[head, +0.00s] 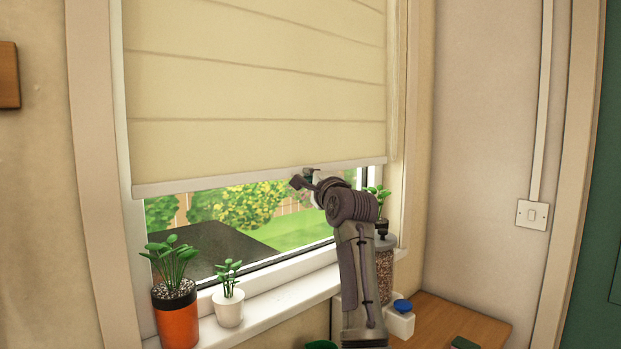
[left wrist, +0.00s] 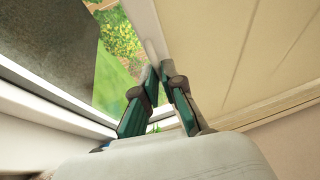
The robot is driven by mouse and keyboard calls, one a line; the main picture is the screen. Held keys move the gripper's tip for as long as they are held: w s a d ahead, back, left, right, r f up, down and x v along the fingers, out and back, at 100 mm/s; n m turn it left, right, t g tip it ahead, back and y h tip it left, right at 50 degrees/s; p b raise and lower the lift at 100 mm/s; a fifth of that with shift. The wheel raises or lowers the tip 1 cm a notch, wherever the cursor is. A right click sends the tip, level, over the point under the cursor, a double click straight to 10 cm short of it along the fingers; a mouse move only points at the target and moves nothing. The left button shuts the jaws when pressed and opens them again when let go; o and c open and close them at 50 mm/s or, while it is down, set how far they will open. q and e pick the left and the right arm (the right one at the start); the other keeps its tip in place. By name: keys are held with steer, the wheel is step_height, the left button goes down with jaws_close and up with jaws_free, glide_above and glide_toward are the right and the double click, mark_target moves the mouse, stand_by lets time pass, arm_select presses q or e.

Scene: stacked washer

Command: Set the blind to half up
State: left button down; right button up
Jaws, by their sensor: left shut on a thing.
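The cream blind (head: 255,90) hangs over the upper part of the window, with a pale bottom bar (head: 235,179). A strip of glass below the bar shows the garden. My left gripper (head: 303,178) is at the bar, right of its middle. In the left wrist view the two fingers of my left gripper (left wrist: 162,68) are closed together on the bar's edge (left wrist: 148,35), with the blind's fabric (left wrist: 225,55) to the right. The exact contact is small and partly hidden by the fingers. My right gripper is in neither view.
An orange-and-black plant pot (head: 177,318) and a white pot (head: 229,309) stand on the white sill (head: 268,308). Behind my arm are a tall jar (head: 384,268) and a blue-lidded container (head: 400,318). A wooden surface (head: 450,325) lies right.

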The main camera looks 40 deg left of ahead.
arm_select(q)
step_height(320, 180, up, 32)
steer(key=p, duration=1.7)
steer(key=shift+f, duration=0.15)
steer(key=c, duration=1.3)
jaws_free()
steer(key=shift+d, duration=0.1)
steer(key=v, duration=1.1)
steer(key=shift+s+d, duration=0.2)
steer(key=shift+d, duration=0.15)
